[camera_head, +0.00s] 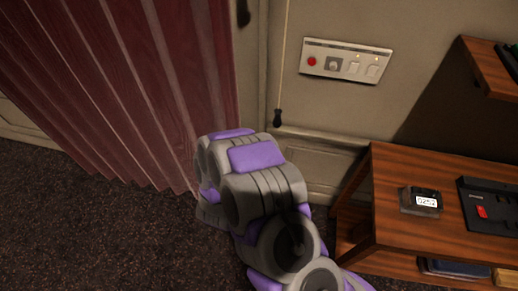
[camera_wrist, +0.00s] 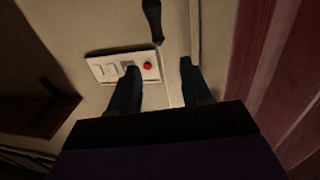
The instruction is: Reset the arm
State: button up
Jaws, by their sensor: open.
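My arm, grey and purple, reaches up from the bottom of the head view in front of the wall. My gripper (camera_wrist: 159,66) shows in the wrist view with its two dark fingers apart and nothing between them touching either finger. Its fingers are hidden in the head view behind the arm's bulk. Beyond the fingers is a pale wall panel (camera_wrist: 107,68) with a red button (camera_wrist: 148,66); the left finger overlaps part of the panel. The panel (camera_head: 318,70) also shows in the head view, with the red button (camera_head: 311,61), a knob and switches.
A dark red curtain (camera_head: 120,80) is at left. A wooden desk (camera_head: 395,170) at right holds a small display device (camera_head: 421,201) and a black device (camera_head: 490,203). A shelf (camera_head: 490,68) is above. Carpet (camera_head: 90,240) is clear.

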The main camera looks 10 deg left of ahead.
dwell(0.6)
jog(key=w+a+r+m+g+y, duration=0.1)
jog(key=w+a+g+y, duration=0.2)
jog(key=a+g+y, duration=0.15)
jog(key=s+d+r+n+g+y+b, duration=0.2)
jog(key=s+r+g+y, duration=0.1)
jog(key=s+r+g, duration=0.4)
jog(key=s+d+r+g+h, duration=0.2)
jog(key=s+d+r+g, duration=0.2)
jog(key=s+d, duration=0.9)
jog(key=s+d+r+n+g+h, duration=0.1)
jog(key=s+d+r+g, duration=0.3)
jog(key=s+d, duration=0.8)
jog(key=s+h, duration=0.1)
jog(key=s, duration=0.3)
jog(key=shift+d+r+b, duration=0.35)
jog(key=shift+d+b, duration=0.05)
jog(key=shift+w, duration=0.1)
